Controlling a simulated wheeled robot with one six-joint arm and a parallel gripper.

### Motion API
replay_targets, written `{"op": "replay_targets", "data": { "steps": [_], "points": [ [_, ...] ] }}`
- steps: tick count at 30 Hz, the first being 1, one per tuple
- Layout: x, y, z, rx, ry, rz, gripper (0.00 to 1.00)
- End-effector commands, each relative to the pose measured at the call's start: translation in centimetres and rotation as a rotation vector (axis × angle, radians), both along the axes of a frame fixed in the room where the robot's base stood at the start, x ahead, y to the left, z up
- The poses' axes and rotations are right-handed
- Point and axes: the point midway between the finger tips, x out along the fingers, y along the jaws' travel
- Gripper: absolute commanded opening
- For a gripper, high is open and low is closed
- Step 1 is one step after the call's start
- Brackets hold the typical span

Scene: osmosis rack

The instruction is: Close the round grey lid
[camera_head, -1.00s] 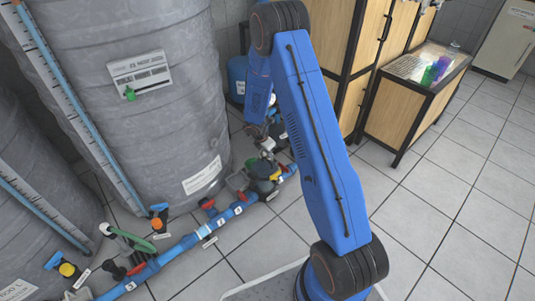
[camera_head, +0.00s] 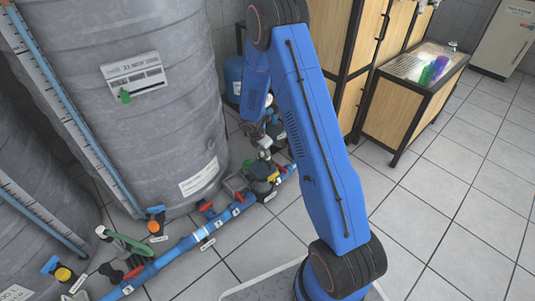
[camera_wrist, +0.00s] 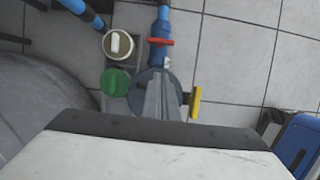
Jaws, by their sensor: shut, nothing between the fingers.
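A round blue-grey disc (camera_wrist: 143,84), which looks like the grey lid, lies under and around my fingers in the wrist view. My gripper (camera_wrist: 164,78) is shut and empty, its grey fingers over the disc and hiding part of it. I cannot tell whether they touch it or how far the lid is open. In the camera_head view my gripper (camera_head: 264,154) points down just above the valve and pump group on the floor pipe. The lid is not clear there.
A green knob (camera_wrist: 116,82), a cream knob (camera_wrist: 118,44), a red handle (camera_wrist: 160,42) and a yellow handle (camera_wrist: 195,103) surround the disc. A blue pipe (camera_head: 205,233) runs along the floor beside a large grey tank (camera_head: 165,120). Tiled floor is free at right.

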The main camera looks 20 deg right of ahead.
Motion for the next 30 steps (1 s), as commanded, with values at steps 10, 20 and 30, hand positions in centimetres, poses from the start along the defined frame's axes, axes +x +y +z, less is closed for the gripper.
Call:
{"op": "replay_targets", "data": {
  "steps": [10, 20, 30],
  "points": [
    [0.3, -2.1, 5.7, 0.001, -0.004, -0.003, 0.0],
    [1.1, -4.3, 9.2, 0.001, -0.002, -0.003, 0.0],
    [1.0, -4.5, 10.3, 0.002, -0.009, -0.015, 0.0]
  ]
}}
